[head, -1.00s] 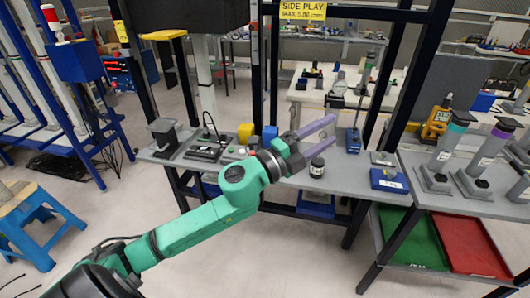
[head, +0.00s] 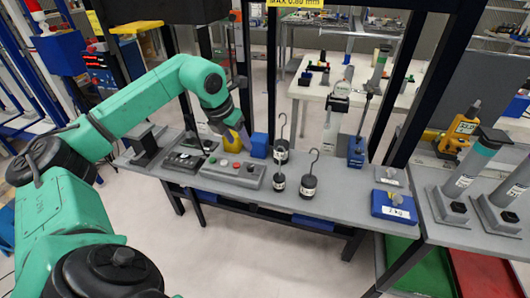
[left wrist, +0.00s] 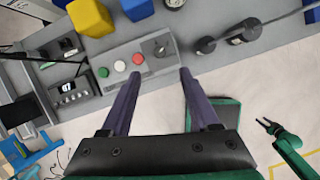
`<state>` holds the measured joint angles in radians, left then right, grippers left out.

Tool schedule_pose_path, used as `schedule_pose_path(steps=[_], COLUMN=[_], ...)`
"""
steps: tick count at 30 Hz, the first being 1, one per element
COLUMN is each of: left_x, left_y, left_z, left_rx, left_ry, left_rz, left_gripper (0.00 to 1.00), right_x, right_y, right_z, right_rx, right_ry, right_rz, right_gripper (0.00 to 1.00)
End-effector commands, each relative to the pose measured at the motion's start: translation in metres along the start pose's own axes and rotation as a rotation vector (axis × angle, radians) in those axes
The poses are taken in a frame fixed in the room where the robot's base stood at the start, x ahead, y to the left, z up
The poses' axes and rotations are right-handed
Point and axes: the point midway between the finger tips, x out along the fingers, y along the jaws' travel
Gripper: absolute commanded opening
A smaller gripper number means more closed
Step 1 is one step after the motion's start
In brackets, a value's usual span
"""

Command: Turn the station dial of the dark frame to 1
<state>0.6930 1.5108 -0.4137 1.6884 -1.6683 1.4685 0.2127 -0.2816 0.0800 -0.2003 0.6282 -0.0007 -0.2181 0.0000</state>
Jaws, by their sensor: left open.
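The control box (head: 222,172) is a grey box on the grey bench, at the black frame (head: 271,70). Its dial (left wrist: 158,46) is a dark knob at the box's right end in the left wrist view, beside green and red buttons (left wrist: 128,62); it also shows in the head view (head: 251,168). I cannot read the dial's setting. My left gripper (left wrist: 160,72) is open and empty, its purple fingers pointing at the dial's end of the box, apart from the knob. In the head view it (head: 242,138) hangs over the box. My right gripper (left wrist: 268,125) shows small at the right.
Hooked weights (head: 308,185) stand right of the box. A yellow block (head: 231,142) and a blue block (head: 259,146) stand behind it. A small black device (left wrist: 68,92) lies left of the box. A blue case (head: 393,206) and grey posts stand further right.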

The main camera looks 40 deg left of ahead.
Motion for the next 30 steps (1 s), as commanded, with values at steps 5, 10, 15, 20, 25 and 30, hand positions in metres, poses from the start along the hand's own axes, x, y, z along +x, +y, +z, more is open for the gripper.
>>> schedule_pose_path(steps=[5, 10, 15, 20, 25, 30], left_x=[0.016, 0.057, 0.103, 0.134, 0.145, 0.145], left_y=[0.002, 0.000, 0.000, 0.000, 0.001, 0.001], left_z=[-0.001, -0.001, 0.000, 0.000, -0.001, -0.001], left_rx=[-0.003, -0.002, -0.003, -0.003, -0.001, -0.001], left_ry=[0.006, 0.007, 0.005, 0.003, 0.003, 0.002], left_rz=[0.004, 0.000, -0.003, -0.001, 0.002, 0.002], left_gripper=[0.62, 0.62, 0.62, 0.62, 0.62, 0.62], right_x=[-0.002, -0.010, -0.018, -0.020, -0.021, -0.020], right_y=[0.000, -0.006, -0.007, -0.003, -0.002, -0.003], right_z=[-0.004, 0.031, 0.033, 0.009, 0.006, 0.013], right_rx=[0.000, 0.001, 0.001, 0.001, 0.001, 0.002], right_ry=[0.006, -0.053, -0.057, -0.018, -0.012, -0.024], right_rz=[-0.001, -0.009, -0.010, -0.005, -0.004, -0.005], right_gripper=[0.50, 0.50, 0.50, 0.50, 0.50, 0.50])
